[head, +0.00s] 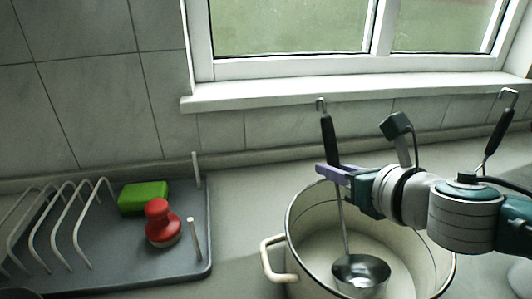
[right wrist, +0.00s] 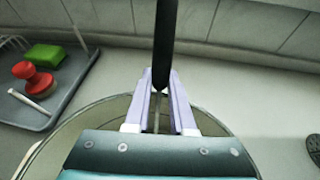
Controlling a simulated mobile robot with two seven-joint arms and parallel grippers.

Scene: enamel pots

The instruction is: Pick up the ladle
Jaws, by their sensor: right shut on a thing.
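The ladle has a black handle (head: 329,138) with a hook on top, a thin steel shaft and a round steel bowl (head: 361,271). It stands nearly upright, with its bowl within the outline of the large cream enamel pot (head: 267,262); I cannot tell whether the bowl touches the pot. My right gripper (head: 330,173) is shut on the ladle just at the lower end of the black handle. In the right wrist view the purple fingers (right wrist: 161,90) close around the ladle below its handle (right wrist: 165,40). My left gripper is not in view.
A grey drying tray (head: 190,268) with white wire racks stands at left, holding a green sponge (head: 143,197) and a red-knobbed brush (head: 160,222). Another black-handled utensil (head: 499,132) stands at far right. A tiled wall and window sill (head: 350,92) lie behind.

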